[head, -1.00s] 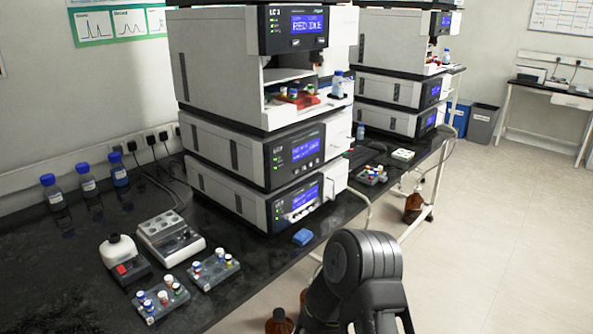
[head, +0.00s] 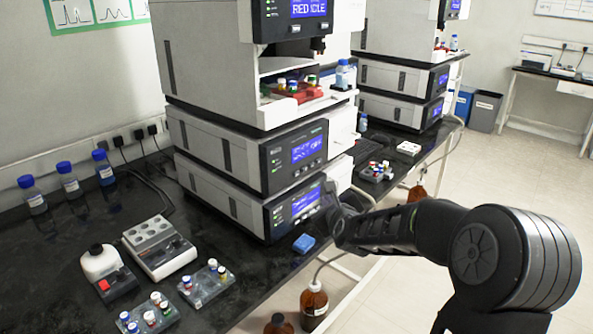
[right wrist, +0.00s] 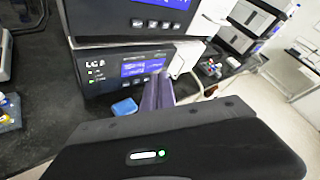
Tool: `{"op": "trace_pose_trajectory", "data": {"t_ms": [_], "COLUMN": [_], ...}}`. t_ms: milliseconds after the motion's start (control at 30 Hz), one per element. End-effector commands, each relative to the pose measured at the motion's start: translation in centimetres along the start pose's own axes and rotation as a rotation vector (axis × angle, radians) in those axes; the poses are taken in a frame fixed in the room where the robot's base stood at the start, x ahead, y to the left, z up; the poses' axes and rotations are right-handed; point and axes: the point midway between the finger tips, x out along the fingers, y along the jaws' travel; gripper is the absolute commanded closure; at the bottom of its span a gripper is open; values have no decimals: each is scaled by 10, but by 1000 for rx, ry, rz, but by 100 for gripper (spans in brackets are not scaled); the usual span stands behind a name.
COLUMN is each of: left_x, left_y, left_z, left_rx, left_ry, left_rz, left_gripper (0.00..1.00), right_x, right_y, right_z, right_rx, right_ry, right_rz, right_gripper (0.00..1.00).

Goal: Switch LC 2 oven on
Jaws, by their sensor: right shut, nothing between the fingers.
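The near column stack has a bottom module (head: 240,208) with a lit blue screen (head: 305,201) on its dark front. Its panel (right wrist: 100,72) shows in the right wrist view with an LC label whose number I cannot read surely. Above it is a middle module (head: 225,150), also with a lit blue screen. I cannot tell which module is the oven. My right gripper (head: 328,198) is shut and empty, close in front of the bottom module's right side. Its fingers (right wrist: 158,91) hide part of that panel. I cannot tell whether they touch. My left gripper is not in view.
A blue block (head: 304,243) lies on the black bench in front of the stack. Vial racks (head: 207,285) and blue-capped bottles (head: 68,181) stand at left. A brown bottle (head: 314,304) stands below the bench edge. A second stack (head: 398,88) stands behind.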

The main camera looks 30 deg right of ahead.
Motion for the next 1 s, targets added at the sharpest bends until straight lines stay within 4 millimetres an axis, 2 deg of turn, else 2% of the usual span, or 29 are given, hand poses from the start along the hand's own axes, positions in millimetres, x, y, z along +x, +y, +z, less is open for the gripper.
{"op": "trace_pose_trajectory", "data": {"t_ms": [33, 100, 200, 667, 1000], "left_x": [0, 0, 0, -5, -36], "left_y": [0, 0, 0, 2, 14], "left_z": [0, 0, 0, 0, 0], "left_rx": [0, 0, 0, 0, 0], "left_ry": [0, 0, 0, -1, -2], "left_rz": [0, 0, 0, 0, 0], "left_gripper": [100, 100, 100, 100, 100], "right_x": [-2, -5, -6, -3, 20], "right_y": [-12, -23, -28, -26, -13], "right_z": [5, 9, 12, 15, 38], "right_rx": [41, 81, 106, 105, 103], "right_ry": [-10, -19, -24, -23, -23], "right_rz": [-22, -40, -49, -46, -44], "right_gripper": [100, 100, 100, 100, 100]}}
